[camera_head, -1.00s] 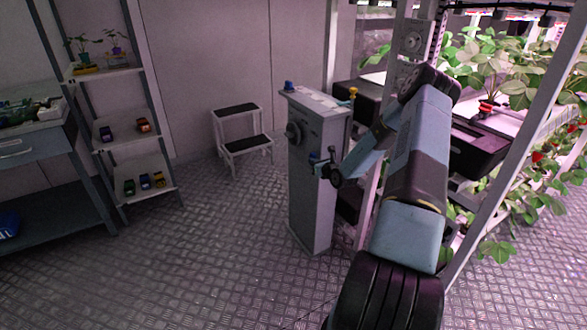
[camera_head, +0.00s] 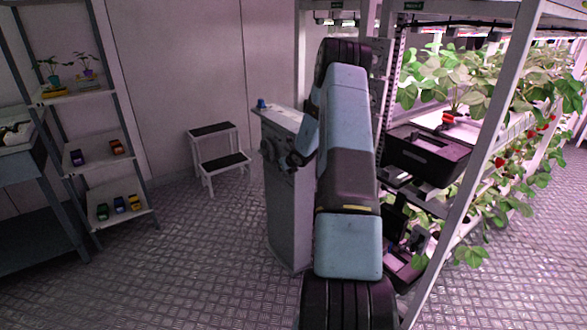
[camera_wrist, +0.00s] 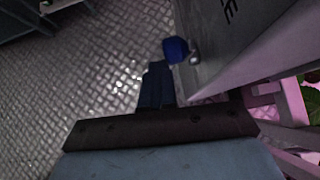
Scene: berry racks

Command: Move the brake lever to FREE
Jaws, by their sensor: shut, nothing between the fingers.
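The grey control pedestal (camera_head: 290,215) stands left of the plant rack. A blue knob (camera_head: 262,103) sticks up from its top at the left end. In the wrist view a blue knob on a short silver stub (camera_wrist: 176,50) stands at the edge of a grey panel (camera_wrist: 245,45); I cannot tell whether this is the brake lever. My gripper (camera_wrist: 158,72) is shut and empty, with its dark fingers just below and left of that knob, apparently apart from it. In the head view my gripper is beside the pedestal's upper front, mostly hidden by my arm. No FREE marking is readable.
A step stool (camera_head: 222,160) stands behind to the left. A shelf (camera_head: 110,160) with small toys and plants is at the left. The rack with a black crate (camera_head: 425,150) is close on the right. The metal floor is clear left of the pedestal.

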